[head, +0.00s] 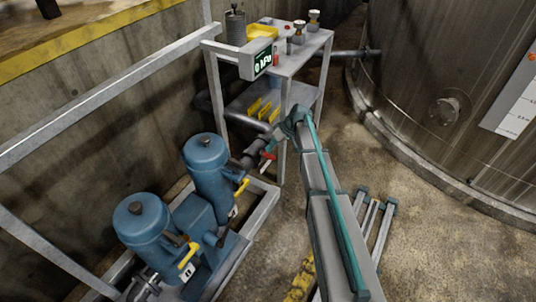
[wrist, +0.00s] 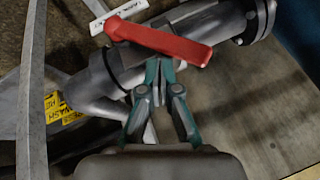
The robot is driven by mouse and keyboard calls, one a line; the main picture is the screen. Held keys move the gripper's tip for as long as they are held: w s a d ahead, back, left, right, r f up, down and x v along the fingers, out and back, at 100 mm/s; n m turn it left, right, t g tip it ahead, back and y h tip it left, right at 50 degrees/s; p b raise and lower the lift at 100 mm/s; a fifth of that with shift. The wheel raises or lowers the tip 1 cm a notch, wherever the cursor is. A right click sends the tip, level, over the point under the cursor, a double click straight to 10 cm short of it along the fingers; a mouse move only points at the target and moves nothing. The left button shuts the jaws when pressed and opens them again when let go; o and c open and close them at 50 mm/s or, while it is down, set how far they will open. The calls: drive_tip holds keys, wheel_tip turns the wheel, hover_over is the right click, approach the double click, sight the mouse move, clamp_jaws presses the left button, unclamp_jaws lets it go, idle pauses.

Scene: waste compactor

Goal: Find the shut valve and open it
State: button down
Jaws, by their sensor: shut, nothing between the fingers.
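A red lever handle (wrist: 160,42) sits on a grey pipe (wrist: 232,22) in the wrist view and lies across the pipe's run at an angle. It shows small in the head view (head: 268,156), beside the pipe behind the blue pumps. My gripper (wrist: 159,66) has its fingertips together at the handle's near edge, around its middle; I cannot tell whether they touch it. In the head view my gripper is mostly hidden by the wrist. Two yellow lever handles, one upper (head: 242,186) and one lower (head: 187,255), are on the blue pump unit.
The blue pump unit (head: 207,168) stands in a grey frame on the left. A metal shelf (head: 296,58) stands behind my wrist. A large steel tank (head: 430,60) fills the right. A flange (wrist: 264,18), white tag (wrist: 118,15) and yellow label (wrist: 57,108) surround the red handle.

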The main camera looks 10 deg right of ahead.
sight(268, 156)
drive_tip(key=shift+s+a+f+b, duration=0.25)
drive_tip(key=shift+s+f+b, duration=0.05)
drive_tip(key=shift+s+f, duration=0.2)
drive_tip(key=shift+s+a+f+b, duration=0.25)
drive_tip(key=shift+s+f, duration=0.1)
drive_tip(key=shift+s, duration=0.15)
idle(1.2)
drive_tip(key=shift+s+a+f, duration=0.25)
drive_tip(key=shift+s+a, duration=0.1)
drive_tip(key=shift+s, duration=0.1)
idle(0.5)
drive_tip(key=shift+s+a+f+b, duration=0.1)
drive_tip(key=shift+a+f+b, duration=0.1)
drive_tip(key=shift+f+b, duration=0.15)
drive_tip(key=c, duration=1.5)
unclamp_jaws()
drive_tip(key=shift+s+a+f, duration=0.3)
drive_tip(key=shift+s+f, duration=0.05)
drive_tip(key=shift+s, duration=0.25)
clamp_jaws()
drive_tip(key=shift+w+a+r, duration=0.1)
drive_tip(key=shift+w+b, duration=0.25)
drive_tip(key=shift+b, duration=0.1)
